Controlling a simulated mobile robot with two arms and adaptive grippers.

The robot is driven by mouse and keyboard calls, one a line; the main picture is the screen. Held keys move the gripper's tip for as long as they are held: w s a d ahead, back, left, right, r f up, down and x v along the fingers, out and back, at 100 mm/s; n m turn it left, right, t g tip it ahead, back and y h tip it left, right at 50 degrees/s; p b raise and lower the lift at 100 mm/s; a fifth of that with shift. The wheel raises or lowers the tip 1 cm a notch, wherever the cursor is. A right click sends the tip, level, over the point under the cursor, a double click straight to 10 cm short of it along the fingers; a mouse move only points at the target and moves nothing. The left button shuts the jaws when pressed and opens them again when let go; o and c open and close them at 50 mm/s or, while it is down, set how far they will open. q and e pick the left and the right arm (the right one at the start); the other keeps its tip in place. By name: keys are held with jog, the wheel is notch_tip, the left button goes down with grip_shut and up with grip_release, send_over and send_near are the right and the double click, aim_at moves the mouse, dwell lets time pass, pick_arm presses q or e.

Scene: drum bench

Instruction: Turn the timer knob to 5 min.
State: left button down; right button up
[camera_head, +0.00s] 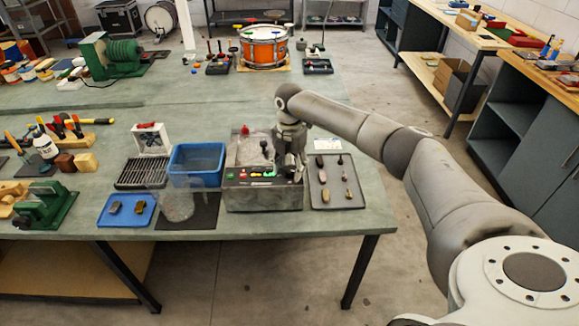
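A grey metal machine (262,198) stands near the front edge of the green bench. Its top has an open basin with a red-topped part at the back. Its front panel carries small green and red controls, and any timer knob among them cannot be made out. My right gripper (287,172) points down over the right side of the machine, at its control panel. It hides that part of the panel. I cannot tell whether it touches a knob or whether its fingers are open. My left gripper is not in view.
A grey tray (350,196) with small parts lies right of the machine. A blue bin (197,179), a clear beaker (176,206) and a blue tray (113,223) stand to its left. An orange drum (263,46) stands at the back. The bench's middle is clear.

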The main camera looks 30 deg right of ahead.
aim_at(290, 169)
jog(key=shift+r, duration=0.2)
notch_tip(290, 169, up, 12)
jog(key=shift+f, duration=0.2)
dwell(0.6)
